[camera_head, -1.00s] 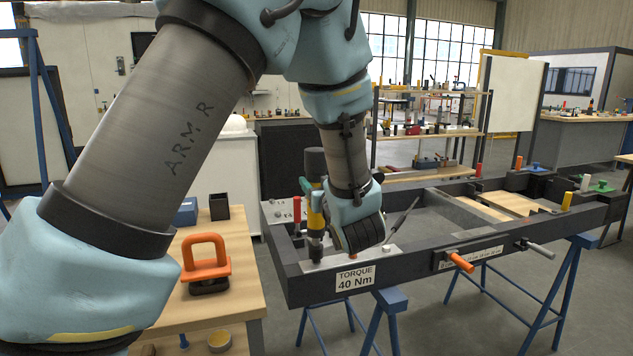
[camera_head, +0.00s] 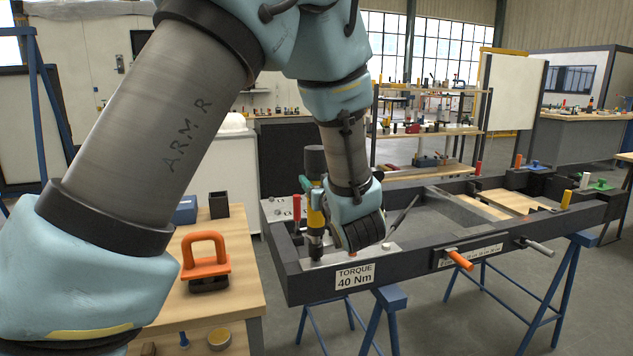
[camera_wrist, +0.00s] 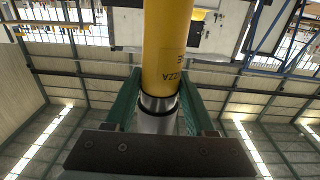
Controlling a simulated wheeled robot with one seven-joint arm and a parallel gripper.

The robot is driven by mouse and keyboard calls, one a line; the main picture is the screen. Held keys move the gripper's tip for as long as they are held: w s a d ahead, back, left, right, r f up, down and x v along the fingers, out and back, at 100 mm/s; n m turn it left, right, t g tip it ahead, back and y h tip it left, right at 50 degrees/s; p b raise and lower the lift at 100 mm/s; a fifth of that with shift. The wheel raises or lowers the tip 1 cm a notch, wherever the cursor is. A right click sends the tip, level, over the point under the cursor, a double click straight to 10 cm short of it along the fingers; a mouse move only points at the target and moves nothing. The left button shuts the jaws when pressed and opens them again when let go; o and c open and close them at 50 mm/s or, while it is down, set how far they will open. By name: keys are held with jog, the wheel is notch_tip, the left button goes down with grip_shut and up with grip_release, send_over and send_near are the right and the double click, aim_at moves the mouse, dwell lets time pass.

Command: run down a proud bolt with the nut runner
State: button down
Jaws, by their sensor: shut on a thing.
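The nut runner (camera_head: 315,217) has a dark top, a yellow band and a metal nose. It stands about upright with its nose down at the silver plate (camera_head: 386,251) on the frame's near left corner. My gripper (camera_head: 326,207) is shut on it from the right side. In the wrist view, the green fingers of my gripper (camera_wrist: 158,112) close around the yellow nut runner (camera_wrist: 176,50). The socket end and any bolt head under it are too small to make out, so I cannot tell whether they touch.
A red-handled clamp (camera_head: 297,206) stands just left of the tool. A wooden table (camera_head: 245,290) with an orange-handled tool (camera_head: 205,258) is at left.

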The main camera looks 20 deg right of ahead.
jog(key=shift+f+b, duration=1.1)
jog(key=shift+f, duration=0.2)
dwell(1.7)
jog(key=shift+r, duration=0.1)
jog(key=shift+r+p, duration=1.9)
jog(key=shift+r, duration=0.8)
jog(key=shift+f, duration=0.1)
